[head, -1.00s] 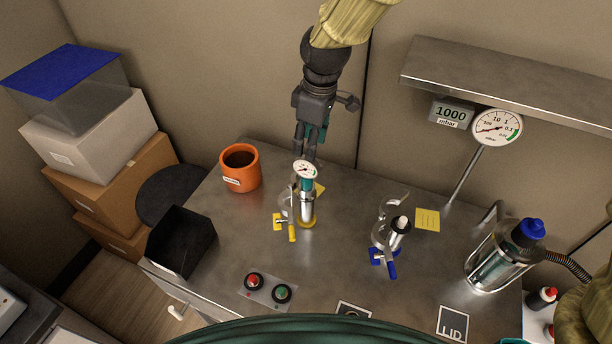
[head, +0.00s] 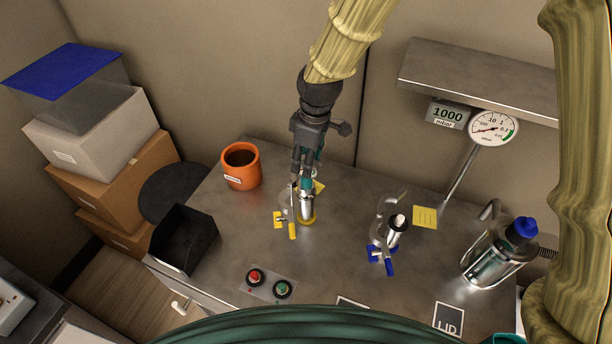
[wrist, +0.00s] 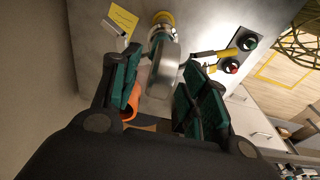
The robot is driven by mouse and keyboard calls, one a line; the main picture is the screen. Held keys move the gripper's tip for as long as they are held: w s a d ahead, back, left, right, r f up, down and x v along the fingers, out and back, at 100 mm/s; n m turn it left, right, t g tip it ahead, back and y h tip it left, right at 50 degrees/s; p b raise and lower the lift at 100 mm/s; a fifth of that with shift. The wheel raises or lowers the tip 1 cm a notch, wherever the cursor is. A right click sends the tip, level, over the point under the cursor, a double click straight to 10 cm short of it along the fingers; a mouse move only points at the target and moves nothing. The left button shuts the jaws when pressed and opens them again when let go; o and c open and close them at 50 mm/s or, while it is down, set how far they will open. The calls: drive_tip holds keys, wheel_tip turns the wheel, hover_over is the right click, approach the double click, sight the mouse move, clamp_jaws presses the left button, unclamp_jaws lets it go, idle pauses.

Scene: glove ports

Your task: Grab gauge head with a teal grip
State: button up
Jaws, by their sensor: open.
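The gauge head with a teal grip (head: 306,184) stands upright on a metal post with a yellow base (head: 307,217), left of the table's middle. In the wrist view my gripper (wrist: 165,80) is open, with a gap seen at the right finger. The dial face is mostly hidden in the head view.
A yellow-handled clamp (head: 291,228) is at the post's left. An orange mug (head: 241,167) stands behind left. A blue-handled clamp fitting (head: 388,245) stands to the right. A red and green button panel (head: 269,285) lies in front. A metal shelf (head: 480,80) overhangs the back right.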

drive_tip(key=shift+c, duration=0.4)
clamp_jaws()
drive_tip(key=shift+r, duration=0.1)
